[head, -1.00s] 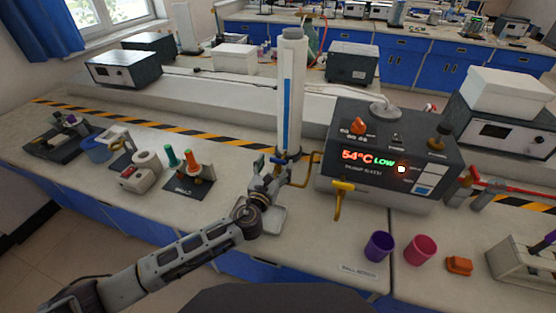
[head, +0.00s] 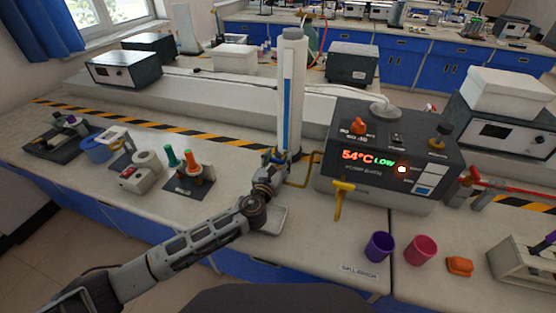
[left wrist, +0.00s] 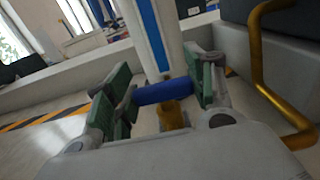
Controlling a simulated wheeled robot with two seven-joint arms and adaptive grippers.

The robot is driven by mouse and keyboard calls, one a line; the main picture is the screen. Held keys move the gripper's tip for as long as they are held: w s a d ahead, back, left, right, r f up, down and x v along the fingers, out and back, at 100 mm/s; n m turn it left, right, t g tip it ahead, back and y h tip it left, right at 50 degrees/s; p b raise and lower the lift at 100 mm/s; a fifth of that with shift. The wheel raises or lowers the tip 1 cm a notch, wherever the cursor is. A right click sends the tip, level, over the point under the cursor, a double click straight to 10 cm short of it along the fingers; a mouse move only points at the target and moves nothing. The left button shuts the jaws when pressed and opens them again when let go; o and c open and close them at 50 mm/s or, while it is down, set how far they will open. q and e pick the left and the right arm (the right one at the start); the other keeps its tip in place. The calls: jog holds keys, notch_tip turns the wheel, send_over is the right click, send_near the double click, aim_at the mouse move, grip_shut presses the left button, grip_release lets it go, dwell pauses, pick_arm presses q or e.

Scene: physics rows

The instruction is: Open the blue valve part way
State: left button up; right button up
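The blue valve handle (left wrist: 163,92) is a short bar on a brass stem (left wrist: 172,115), at the foot of a tall white column with a blue stripe (head: 287,95). My left gripper (head: 271,165) is at this handle, just in front of the column. In the left wrist view its green-padded fingers (left wrist: 167,86) stand wide apart, one near each end of the blue bar. I cannot tell whether the pads touch it. In the head view the gripper hides most of the handle. My right gripper is not in view.
A brass pipe (head: 300,182) runs right of the gripper to the pump bath (head: 395,155), which reads 54°C LOW. A yellow valve handle (head: 342,187) sticks out at its front. A shallow tray (head: 276,218) lies under my wrist. Purple (head: 379,247) and pink (head: 420,250) cups stand right.

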pick_arm(q)
jog(key=c, duration=0.4)
jog(key=shift+o, duration=0.2)
